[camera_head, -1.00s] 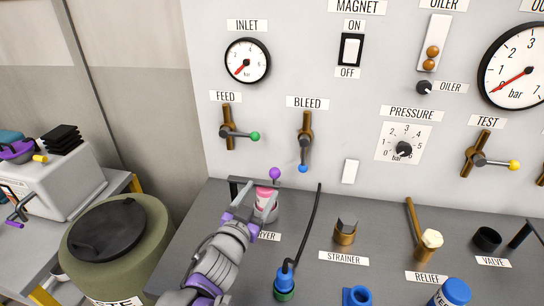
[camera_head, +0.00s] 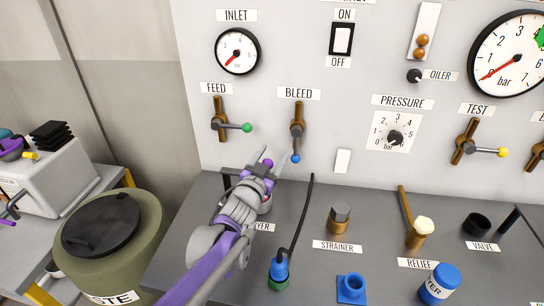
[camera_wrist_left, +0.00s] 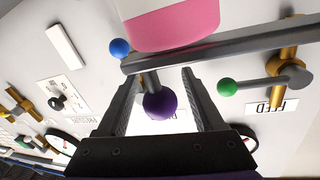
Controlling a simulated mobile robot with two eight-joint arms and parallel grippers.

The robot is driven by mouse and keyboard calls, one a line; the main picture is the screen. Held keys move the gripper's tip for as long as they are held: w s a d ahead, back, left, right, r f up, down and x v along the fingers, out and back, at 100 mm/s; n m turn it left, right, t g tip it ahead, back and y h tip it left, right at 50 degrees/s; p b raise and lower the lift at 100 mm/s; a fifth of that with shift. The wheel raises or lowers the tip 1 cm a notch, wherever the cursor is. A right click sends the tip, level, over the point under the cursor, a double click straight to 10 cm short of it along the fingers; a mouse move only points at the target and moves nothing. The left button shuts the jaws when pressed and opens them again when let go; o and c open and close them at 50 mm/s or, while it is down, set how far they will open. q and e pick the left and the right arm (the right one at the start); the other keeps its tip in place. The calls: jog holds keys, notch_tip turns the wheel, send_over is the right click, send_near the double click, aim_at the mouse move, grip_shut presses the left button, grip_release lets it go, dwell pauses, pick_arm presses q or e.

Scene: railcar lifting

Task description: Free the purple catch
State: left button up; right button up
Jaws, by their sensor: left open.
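The purple catch shows as a purple ball knob (camera_head: 268,163) on a short stem, just above the grey bar by the pink-and-white dryer canister. In the left wrist view the purple knob (camera_wrist_left: 160,105) lies between the two fingers, with visible gaps on both sides. My left gripper (camera_head: 271,157) is open, with its fingers reaching up around the knob toward the panel. The grey bar (camera_wrist_left: 225,46) crosses in front of the fingertips in the wrist view, with the pink canister (camera_wrist_left: 172,28) beyond it. My gripper and wrist hide most of the canister in the head view. My right gripper is not in view.
The bleed valve lever (camera_head: 297,135) with its blue tip hangs close to the right of my fingertips. The feed lever (camera_head: 230,126) with its green tip is to the left. A black hose (camera_head: 305,215) rises right of my wrist. A strainer (camera_head: 339,218) stands farther right.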

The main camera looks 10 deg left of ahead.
pick_arm(q)
grip_shut()
dwell(0.3)
dwell(1.1)
